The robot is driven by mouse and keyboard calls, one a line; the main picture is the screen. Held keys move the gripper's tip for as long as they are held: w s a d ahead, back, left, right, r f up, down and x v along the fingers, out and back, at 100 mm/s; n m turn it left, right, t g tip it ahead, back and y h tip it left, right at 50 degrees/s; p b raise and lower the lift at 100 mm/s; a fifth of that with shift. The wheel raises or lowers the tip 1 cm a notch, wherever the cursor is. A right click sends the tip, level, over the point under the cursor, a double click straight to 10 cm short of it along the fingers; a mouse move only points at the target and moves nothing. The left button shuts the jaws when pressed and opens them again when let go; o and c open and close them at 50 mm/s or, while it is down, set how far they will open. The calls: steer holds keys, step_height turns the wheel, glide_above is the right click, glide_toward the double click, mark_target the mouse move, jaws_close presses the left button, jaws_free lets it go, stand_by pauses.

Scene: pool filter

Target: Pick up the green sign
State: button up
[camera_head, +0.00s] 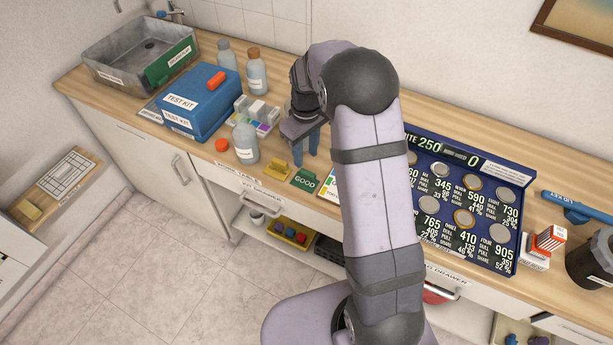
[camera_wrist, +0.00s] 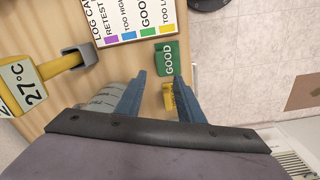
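The green sign (camera_head: 305,180) reads GOOD and stands near the front edge of the wooden counter. In the wrist view the green sign (camera_wrist: 167,58) is just beyond my fingertips, upper right of centre. My gripper (camera_head: 305,157) is open and empty, with its blue fingers pointing down just behind the sign in the head view. In the wrist view my gripper (camera_wrist: 160,78) shows its two fingers apart. A yellow sign (camera_head: 278,171) stands left of the green one; the yellow sign (camera_wrist: 168,97) appears between my fingers in the wrist view, apparently lower than them.
A clear bottle (camera_head: 245,143) and a tray of small coloured pieces (camera_head: 258,112) are to the left. A blue test kit (camera_head: 205,100) is farther left. A white log card (camera_wrist: 130,20) lies by the green sign. A dark blue board (camera_head: 470,200) fills the right.

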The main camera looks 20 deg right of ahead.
mark_target(308, 172)
steer(key=n, duration=0.3)
steer(key=shift+s, duration=0.35)
steer(key=shift+w+d+f+p, duration=0.1)
steer(key=shift+d+f+p, duration=0.05)
steer(key=shift+f+p, duration=1.05)
steer(key=shift+d+f+p, duration=0.1)
steer(key=shift+f+p, duration=0.55)
steer(key=shift+f, duration=1.8)
steer(key=shift+c, duration=0.6)
jaws_close()
